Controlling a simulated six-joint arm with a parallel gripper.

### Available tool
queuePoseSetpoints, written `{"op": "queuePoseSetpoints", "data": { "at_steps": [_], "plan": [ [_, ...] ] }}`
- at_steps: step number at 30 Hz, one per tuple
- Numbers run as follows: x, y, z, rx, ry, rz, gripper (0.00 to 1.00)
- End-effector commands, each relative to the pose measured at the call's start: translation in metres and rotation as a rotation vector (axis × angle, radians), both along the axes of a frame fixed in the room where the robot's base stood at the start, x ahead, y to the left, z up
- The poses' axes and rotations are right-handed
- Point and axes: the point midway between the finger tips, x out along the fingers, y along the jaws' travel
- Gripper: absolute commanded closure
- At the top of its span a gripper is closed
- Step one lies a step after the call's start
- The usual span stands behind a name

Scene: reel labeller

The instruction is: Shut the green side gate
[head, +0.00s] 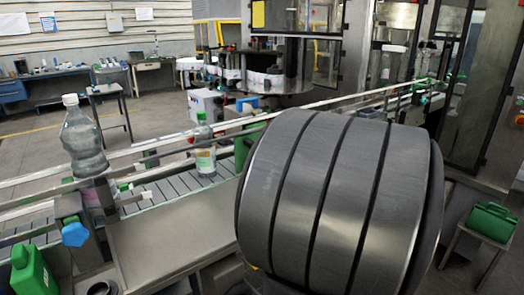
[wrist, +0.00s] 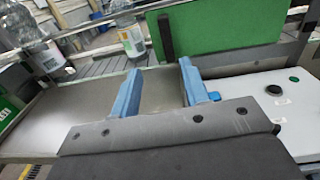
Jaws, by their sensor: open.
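The green side gate (wrist: 225,38) is a flat green panel with a dark upright strip at its left end, across the top of the wrist view. In the head view only a small green part (head: 243,148) that may be the gate shows at the left of my large grey arm link. My gripper (wrist: 160,67) has two blue fingers, spread apart with nothing between them. In the picture its fingertips lie just below the gate's left end; I see no contact. The head view hides my gripper behind my arm. I cannot tell how far the gate stands open.
A clear bottle (head: 82,138) and a labelled bottle (head: 204,150) stand at the conveyor (head: 150,202) and its rails. A bare metal plate (head: 165,240) lies in front. A pale panel with a black button (wrist: 274,91) is right of my gripper.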

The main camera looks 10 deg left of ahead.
Motion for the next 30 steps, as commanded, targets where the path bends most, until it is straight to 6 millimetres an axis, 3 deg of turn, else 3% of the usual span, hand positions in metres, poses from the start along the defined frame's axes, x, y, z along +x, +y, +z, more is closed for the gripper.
{"op": "queuePoseSetpoints", "data": {
  "at_steps": [3,8,30],
  "plan": [
    [0.004,-0.006,-0.003,0.035,0.023,-0.03,0.58],
    [0.015,0.006,-0.002,0.035,0.021,-0.026,0.58],
    [0.113,0.106,-0.002,0.032,0.019,-0.024,0.58]
  ]
}}
